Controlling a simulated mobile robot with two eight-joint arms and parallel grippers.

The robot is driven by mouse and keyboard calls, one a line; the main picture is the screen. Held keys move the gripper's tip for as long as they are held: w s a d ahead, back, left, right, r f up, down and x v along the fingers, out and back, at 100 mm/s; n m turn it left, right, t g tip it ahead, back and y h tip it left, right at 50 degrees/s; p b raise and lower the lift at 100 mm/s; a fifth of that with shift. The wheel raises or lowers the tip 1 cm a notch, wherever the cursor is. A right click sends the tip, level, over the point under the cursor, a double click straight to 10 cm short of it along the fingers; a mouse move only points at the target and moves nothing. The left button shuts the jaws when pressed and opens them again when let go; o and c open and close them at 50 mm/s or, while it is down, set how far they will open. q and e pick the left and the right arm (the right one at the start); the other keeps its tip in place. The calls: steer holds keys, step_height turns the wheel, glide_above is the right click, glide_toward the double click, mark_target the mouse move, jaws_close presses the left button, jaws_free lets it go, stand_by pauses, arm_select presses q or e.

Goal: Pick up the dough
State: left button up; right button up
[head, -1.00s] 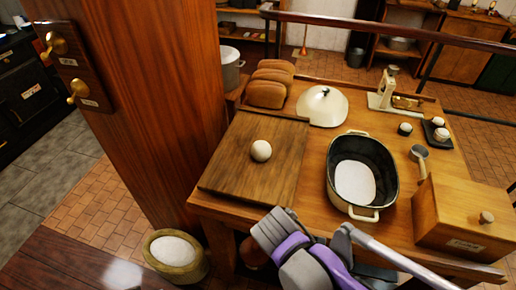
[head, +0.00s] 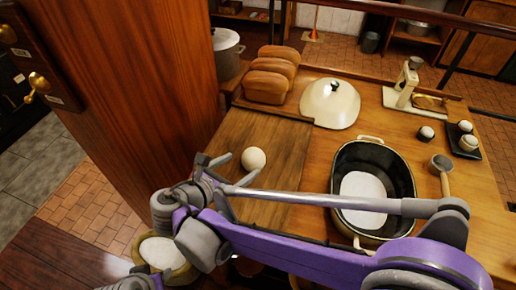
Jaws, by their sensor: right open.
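The dough (head: 254,159) is a pale round ball on a dark wooden board (head: 285,140) at the table's left side. My right gripper (head: 226,180) is open and empty at the board's near left part, just left of and nearer than the dough. The dough appears apart from its fingers, though the exact gap is hard to judge. My right arm crosses the front of the view and hides the board's near edge.
A black oval pot (head: 345,160) with white contents stands right of the board, behind my arm. Bread loaves (head: 268,82) and a cream lid (head: 330,104) sit beyond it. A thick wooden post (head: 130,90) rises left of the table; a flour tub (head: 163,252) stands below.

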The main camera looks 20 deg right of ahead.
mark_target(247, 162)
steer(key=x, duration=0.4)
steer(key=shift+d, duration=0.15)
steer(key=x, duration=0.6)
steer(key=c, duration=1.3)
